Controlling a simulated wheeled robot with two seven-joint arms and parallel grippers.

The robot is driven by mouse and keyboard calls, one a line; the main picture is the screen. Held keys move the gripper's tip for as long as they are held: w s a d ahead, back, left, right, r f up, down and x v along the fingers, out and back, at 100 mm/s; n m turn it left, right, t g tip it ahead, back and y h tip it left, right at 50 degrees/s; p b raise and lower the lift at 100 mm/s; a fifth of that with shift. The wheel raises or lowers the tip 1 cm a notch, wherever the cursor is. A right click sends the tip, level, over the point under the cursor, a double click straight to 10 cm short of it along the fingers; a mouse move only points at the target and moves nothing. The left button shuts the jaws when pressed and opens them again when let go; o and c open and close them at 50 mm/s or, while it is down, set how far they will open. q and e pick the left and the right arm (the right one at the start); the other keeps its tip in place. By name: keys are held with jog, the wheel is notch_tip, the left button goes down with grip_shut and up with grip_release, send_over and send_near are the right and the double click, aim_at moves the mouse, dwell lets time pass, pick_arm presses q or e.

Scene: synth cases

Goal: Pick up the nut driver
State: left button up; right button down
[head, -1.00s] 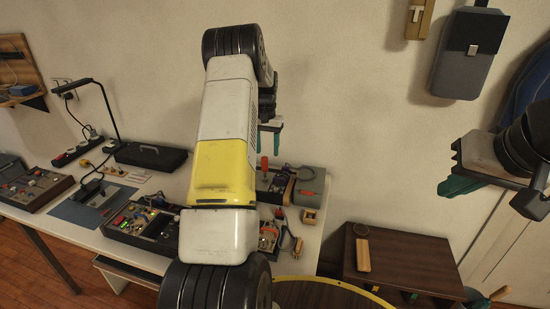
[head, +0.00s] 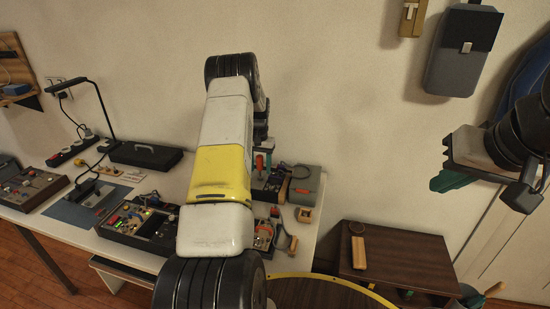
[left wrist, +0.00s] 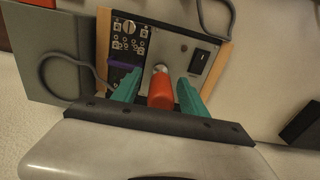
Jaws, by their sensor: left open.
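The nut driver (head: 259,162), with an orange-red handle, stands upright at a wooden-sided instrument panel on the workbench. In the left wrist view its orange handle (left wrist: 161,92) points toward the camera, with a pale metal end at the panel. My left gripper (head: 262,164) is open, its teal fingers on either side of the handle; they also show in the left wrist view (left wrist: 157,90). I cannot tell whether either finger touches it. My right gripper (head: 441,165) is raised at the right, fingers apart and empty.
The panel (left wrist: 185,50) has a black switch and sockets. A grey box (head: 304,190) stands right of it. My left arm hides part of the bench (head: 307,240). A brown cabinet (head: 400,255) stands at right, and a wall-mounted grey case (head: 458,62) hangs above.

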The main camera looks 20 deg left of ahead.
pick_arm(q)
jog(key=shift+c, duration=0.4)
grip_shut()
jog(key=shift+r, duration=0.2)
